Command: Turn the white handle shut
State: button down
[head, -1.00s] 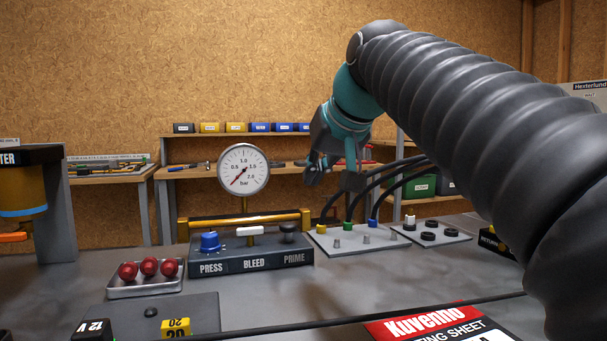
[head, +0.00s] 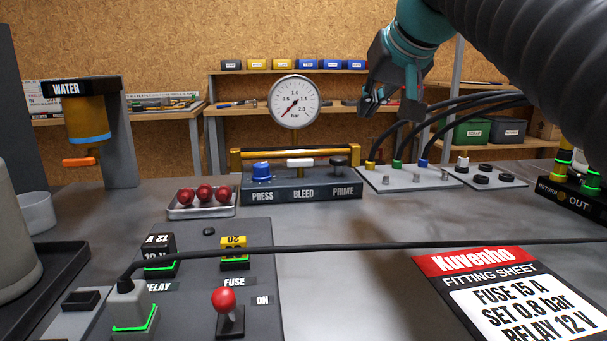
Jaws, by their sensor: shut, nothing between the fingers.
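The white handle (head: 300,162) is a small horizontal bar on the grey valve block (head: 302,191), above the word BLEED. It sits between the blue PRESS knob (head: 261,170) and the dark PRIME knob (head: 338,161). A brass pipe (head: 310,150) runs behind it. The pressure gauge (head: 294,101) stands above, its red needle pointing to the lower left. My gripper (head: 369,104) is shut and empty, above and to the right of the white handle, apart from it.
A tray of red balls (head: 203,198) is left of the block. A black cable (head: 400,248) crosses the bench in front. The fitting sheet (head: 520,290) lies at front right.

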aim_at(300, 164)
jog(key=k, duration=1.5)
